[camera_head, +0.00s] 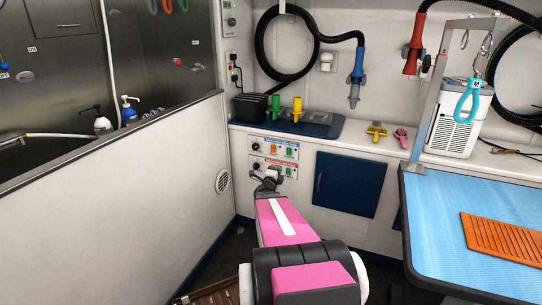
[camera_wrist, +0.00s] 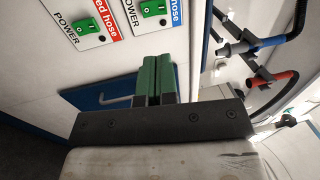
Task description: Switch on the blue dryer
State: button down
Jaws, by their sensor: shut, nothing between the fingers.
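The blue hose's control panel (camera_head: 273,148), with a blue-edged label, is on the white cabinet front, above the red hose's panel (camera_head: 272,167). In the wrist view the blue hose's green POWER switch (camera_wrist: 153,7) is at the top, partly cut off. The red hose's green POWER switch (camera_wrist: 88,27) is to its left. The blue dryer nozzle (camera_head: 356,80) hangs on a black hose on the back wall. My gripper (camera_head: 268,176) is before the lower panel in the head view; its green fingers (camera_wrist: 155,76) are shut and empty, apart from both switches in the wrist view.
A blue cabinet door (camera_head: 345,184) with a handle is right of the panels. The blue grooming table (camera_head: 440,225) stands at right, the white tub wall (camera_head: 120,190) at left. A red nozzle (camera_head: 411,60) hangs at upper right.

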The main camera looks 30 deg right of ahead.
aim_at(289, 150)
jog(key=shift+a, duration=0.15)
jog(key=x, duration=1.2)
jog(key=shift+w+d, duration=0.25)
jog(key=shift+d, duration=0.05)
jog(key=shift+w+d+r, duration=0.15)
jog(key=shift+w+d, duration=0.25)
jog(key=shift+d, duration=0.1)
jog(key=shift+w+d+r, duration=0.15)
jog(key=shift+w+d, duration=0.05)
jog(key=shift+s, duration=0.1)
